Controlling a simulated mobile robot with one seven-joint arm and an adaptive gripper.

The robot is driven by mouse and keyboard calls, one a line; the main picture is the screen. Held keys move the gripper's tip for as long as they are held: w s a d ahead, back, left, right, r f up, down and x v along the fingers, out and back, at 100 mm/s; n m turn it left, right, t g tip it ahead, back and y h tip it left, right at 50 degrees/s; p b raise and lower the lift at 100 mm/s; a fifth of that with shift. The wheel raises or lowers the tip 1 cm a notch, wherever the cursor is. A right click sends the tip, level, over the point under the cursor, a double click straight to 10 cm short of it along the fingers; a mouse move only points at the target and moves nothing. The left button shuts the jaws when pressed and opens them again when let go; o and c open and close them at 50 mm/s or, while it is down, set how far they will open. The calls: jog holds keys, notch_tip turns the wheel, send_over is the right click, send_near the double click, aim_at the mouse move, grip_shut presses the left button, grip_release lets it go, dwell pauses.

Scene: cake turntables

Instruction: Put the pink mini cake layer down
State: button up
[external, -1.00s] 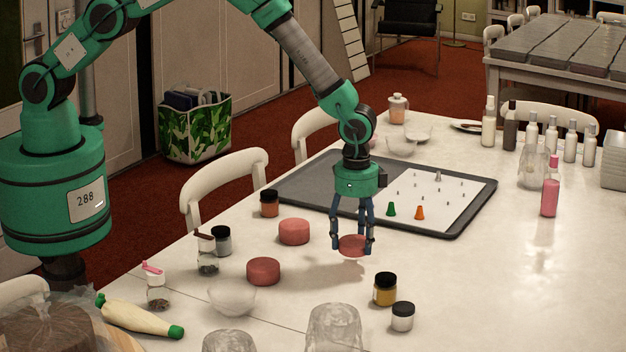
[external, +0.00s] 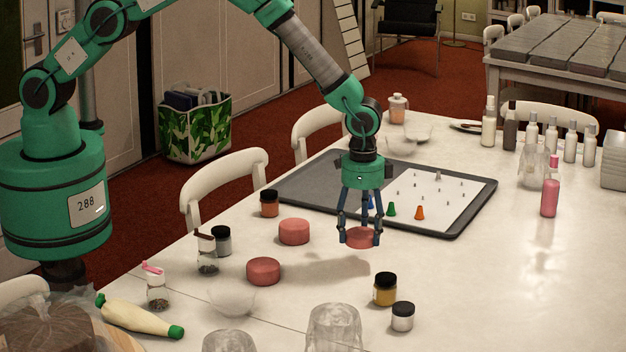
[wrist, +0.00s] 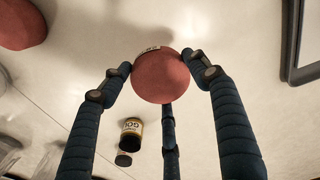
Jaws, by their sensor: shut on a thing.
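My gripper (external: 361,236) is shut on a pink mini cake layer (external: 361,239) and holds it above the white table, with its shadow on the table below. In the wrist view the held layer (wrist: 162,77) sits between the blue fingers. Two more pink layers stand on the table to the left, one farther back (external: 294,231) and one nearer (external: 263,271). One pink layer also shows at the upper left of the wrist view (wrist: 20,22).
A dark tray (external: 300,186) with a white sheet and small coloured nozzles lies behind my gripper. A gold-labelled jar (external: 385,289) and a small white jar (external: 402,316) stand in front. Clear glasses (external: 333,328) stand at the near edge. The table's right side has free room.

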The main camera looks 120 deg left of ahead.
jog(key=a+r+n+b, duration=0.4)
jog(key=a+n, duration=0.3)
jog(key=a, duration=0.5)
jog(key=shift+s+r+b, duration=0.2)
jog(key=shift+s+b, duration=0.25)
jog(key=shift+b, duration=0.15)
jog(key=shift+f, duration=0.1)
jog(key=shift+f+b, duration=0.65)
jog(key=shift+f, duration=2.4)
jog(key=shift+f+b, duration=0.35)
jog(key=shift+f, duration=1.55)
jog(key=shift+f, duration=0.1)
jog(key=o, duration=1.1)
jog(key=shift+c, duration=0.2)
